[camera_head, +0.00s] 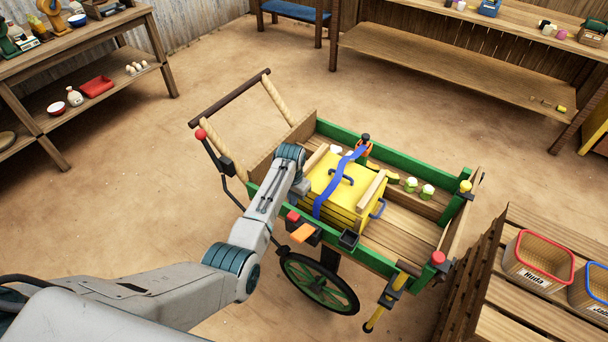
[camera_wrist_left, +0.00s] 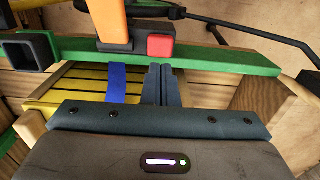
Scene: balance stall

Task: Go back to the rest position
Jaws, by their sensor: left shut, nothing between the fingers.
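My left arm (camera_head: 262,215) reaches from the lower left to the near-left side of a green-railed wooden cart (camera_head: 410,265). My left gripper (camera_head: 301,188) is at its end, beside a yellow box (camera_head: 322,182) in the cart. The left wrist view shows its fingers (camera_wrist_left: 162,86) shut together, empty, next to a blue strap (camera_wrist_left: 124,84). The strap also crosses the box in the head view (camera_head: 341,180). The exact gap between fingers and box cannot be told. My right gripper is not in view.
An orange lever (camera_head: 302,233) and a red knob (camera_head: 293,216) sit on the near rail; the wrist view shows the green rail (camera_wrist_left: 230,62) close by. A crate stand with a red-rimmed basket (camera_head: 540,262) is at right. Bare floor (camera_head: 140,190) lies left.

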